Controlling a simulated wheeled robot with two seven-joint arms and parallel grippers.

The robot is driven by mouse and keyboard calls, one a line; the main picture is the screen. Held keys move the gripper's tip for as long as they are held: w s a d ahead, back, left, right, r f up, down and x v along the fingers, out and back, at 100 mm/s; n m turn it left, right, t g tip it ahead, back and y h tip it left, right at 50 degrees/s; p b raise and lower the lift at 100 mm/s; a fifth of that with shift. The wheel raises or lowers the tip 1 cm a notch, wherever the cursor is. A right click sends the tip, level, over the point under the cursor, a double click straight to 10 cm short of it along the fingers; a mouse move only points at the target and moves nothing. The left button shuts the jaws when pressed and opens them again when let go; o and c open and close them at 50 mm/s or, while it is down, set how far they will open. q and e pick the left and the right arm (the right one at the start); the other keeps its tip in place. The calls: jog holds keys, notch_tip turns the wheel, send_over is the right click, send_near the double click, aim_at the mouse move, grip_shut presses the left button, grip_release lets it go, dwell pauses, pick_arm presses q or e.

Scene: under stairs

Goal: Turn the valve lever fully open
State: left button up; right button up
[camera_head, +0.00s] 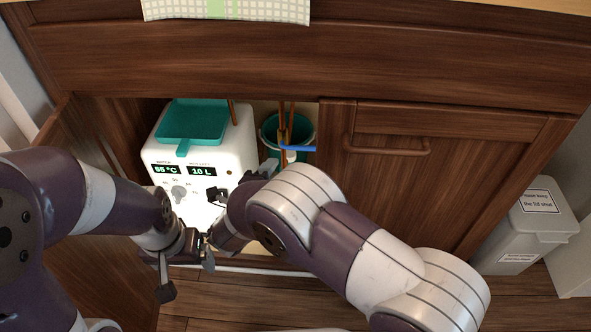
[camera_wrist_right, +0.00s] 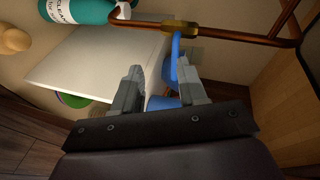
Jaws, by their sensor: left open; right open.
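The blue valve lever (camera_head: 298,149) sticks out to the right from a brass valve (camera_head: 284,137) on a copper pipe in the cabinet. In the right wrist view the lever (camera_wrist_right: 175,62) hangs from the brass body (camera_wrist_right: 180,27) and lies between my right gripper's fingers, nearer the right-hand one. My right gripper (camera_wrist_right: 160,82) is open; I cannot tell whether it touches the lever. In the head view the right gripper (camera_head: 266,168) is partly hidden by its own arm. My left gripper (camera_head: 187,272) is open and empty, low in front of the white heater.
The white heater (camera_head: 237,150) with a teal tray (camera_head: 190,122) stands left of the valve. A teal bucket (camera_head: 268,128) is behind the pipe. A closed cabinet door (camera_head: 400,185) lies to the right, a lidded bin (camera_head: 530,225) beyond it. A teal bottle (camera_wrist_right: 88,10) shows in the wrist view.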

aim_at(300, 150)
jog(key=w+d+m+b, duration=0.1)
jog(key=w+d, duration=0.1)
jog(key=w, duration=0.1)
jog(key=w+d+m+h+b, duration=0.1)
jog(key=w+d+b, duration=0.1)
jog(key=w+d, duration=0.1)
jog(key=w+d+h+b, duration=0.1)
jog(key=w+d, duration=0.2)
jog(key=shift+w+d+f+m+b, duration=0.1)
jog(key=shift+w+f+m+b, duration=0.15)
jog(key=shift+m+b, duration=0.15)
jog(key=shift+w+d+r, duration=0.1)
jog(key=shift+w+d, duration=0.15)
jog(key=shift+w, duration=0.1)
grip_shut()
